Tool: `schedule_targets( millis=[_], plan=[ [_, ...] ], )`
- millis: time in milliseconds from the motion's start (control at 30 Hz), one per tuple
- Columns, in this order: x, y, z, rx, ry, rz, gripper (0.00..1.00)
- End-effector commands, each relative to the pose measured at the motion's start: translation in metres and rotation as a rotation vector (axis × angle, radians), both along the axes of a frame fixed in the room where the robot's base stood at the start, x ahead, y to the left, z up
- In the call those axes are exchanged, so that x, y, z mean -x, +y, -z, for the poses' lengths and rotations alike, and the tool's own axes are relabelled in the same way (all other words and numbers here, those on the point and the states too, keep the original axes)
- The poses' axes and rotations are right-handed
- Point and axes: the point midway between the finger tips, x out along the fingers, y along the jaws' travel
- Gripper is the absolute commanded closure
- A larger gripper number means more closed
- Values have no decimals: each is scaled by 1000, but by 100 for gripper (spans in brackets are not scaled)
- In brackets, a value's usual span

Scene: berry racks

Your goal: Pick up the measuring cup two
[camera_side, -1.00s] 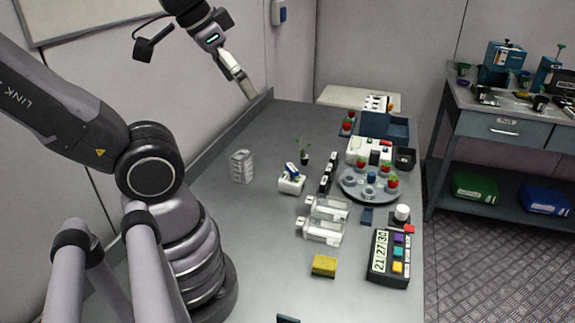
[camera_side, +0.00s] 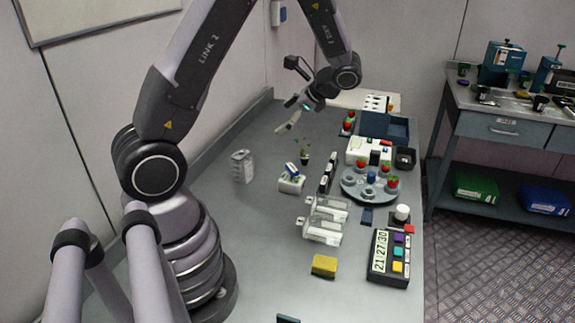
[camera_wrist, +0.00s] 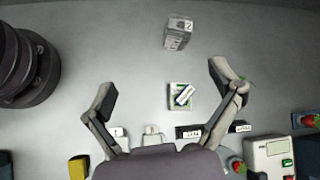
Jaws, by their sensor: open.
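The measuring cup two is most likely the clear, ribbed upright vessel (camera_side: 242,166) on the left part of the table in the side view. It also shows near the top of the wrist view (camera_wrist: 178,32), with a mark like a 2 on it. My gripper (camera_side: 288,113) is in the air above the far part of the table, well apart from the cup.
A small white holder with a blue-and-white item (camera_side: 291,184) stands right of the cup. A seedling (camera_side: 304,156), a black rack (camera_side: 328,173), clear boxes (camera_side: 324,228), a round berry rack (camera_side: 347,193) and a yellow sponge (camera_side: 324,265) are farther right. Table around the cup is clear.

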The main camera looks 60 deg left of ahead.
Motion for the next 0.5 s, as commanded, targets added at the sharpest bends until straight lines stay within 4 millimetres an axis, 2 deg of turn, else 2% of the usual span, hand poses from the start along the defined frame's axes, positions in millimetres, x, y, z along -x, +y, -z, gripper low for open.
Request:
schedule_targets(
  millis=[33,100,233,333,500],
  plan=[
    [-5,11,25,-20,88,32,9],
    [-9,26,55,-48,195,84,9],
    [-12,47,104,-83,356,173,9],
    [-10,57,131,-98,437,221,9],
    [-7,67,151,-107,494,257,9]
  ],
)
